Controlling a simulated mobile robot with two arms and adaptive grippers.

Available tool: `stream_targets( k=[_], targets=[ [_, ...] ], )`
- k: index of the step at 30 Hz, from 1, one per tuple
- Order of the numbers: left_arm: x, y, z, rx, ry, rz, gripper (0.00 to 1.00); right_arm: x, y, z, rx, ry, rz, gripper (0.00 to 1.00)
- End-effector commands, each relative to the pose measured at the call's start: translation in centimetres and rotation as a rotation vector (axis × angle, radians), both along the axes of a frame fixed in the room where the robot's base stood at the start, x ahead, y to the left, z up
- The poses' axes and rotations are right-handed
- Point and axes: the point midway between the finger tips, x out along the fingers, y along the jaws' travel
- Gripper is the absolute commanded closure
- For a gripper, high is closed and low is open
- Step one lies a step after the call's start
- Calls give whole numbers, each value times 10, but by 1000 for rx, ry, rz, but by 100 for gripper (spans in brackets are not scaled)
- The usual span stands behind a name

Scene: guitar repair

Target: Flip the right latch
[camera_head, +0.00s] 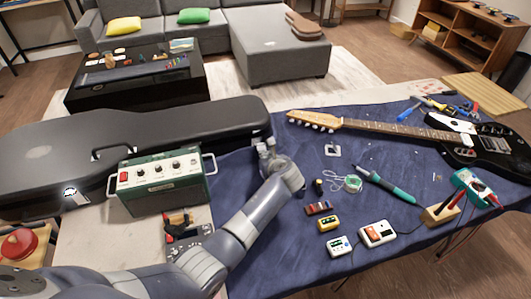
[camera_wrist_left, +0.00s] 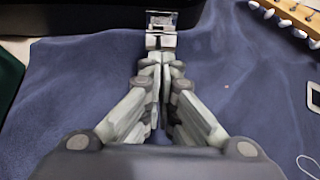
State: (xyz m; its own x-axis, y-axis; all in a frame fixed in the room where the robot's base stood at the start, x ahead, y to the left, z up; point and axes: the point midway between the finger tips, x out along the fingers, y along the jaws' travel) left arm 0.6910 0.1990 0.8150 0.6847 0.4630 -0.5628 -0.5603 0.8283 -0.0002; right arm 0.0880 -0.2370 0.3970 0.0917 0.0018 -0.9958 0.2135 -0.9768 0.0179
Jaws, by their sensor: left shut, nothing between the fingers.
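The black guitar case (camera_head: 190,122) lies closed along the left side of the table, with a handle (camera_head: 112,149) on its front side. In the left wrist view a small metal latch (camera_wrist_left: 161,20) sits on the case's edge, straight ahead of my left gripper (camera_wrist_left: 160,58). The gripper's fingers are together and empty. Their tips are at or very close to the lower part of the latch; I cannot tell if they touch. In the head view my left gripper (camera_head: 267,148) is at the case's right end and largely hides this latch. My right gripper is not in view.
A green amplifier (camera_head: 160,182) stands left of my left arm, in front of the case. An electric guitar (camera_head: 440,132) lies on the blue cloth (camera_head: 285,240) at the right. Pedals, a soldering iron (camera_head: 385,184) and small tools lie on the cloth.

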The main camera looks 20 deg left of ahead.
Motion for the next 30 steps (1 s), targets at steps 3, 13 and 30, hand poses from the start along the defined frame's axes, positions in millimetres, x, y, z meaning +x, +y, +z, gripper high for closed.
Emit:
stream_targets(
  k=[3,13,30],
  targets=[
    [1,1,18,-31,48,2,100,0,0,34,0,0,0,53],
    [6,5,33,-130,193,3,100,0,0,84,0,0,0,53],
    [24,16,50,-321,471,2,100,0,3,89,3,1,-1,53]
  ],
)
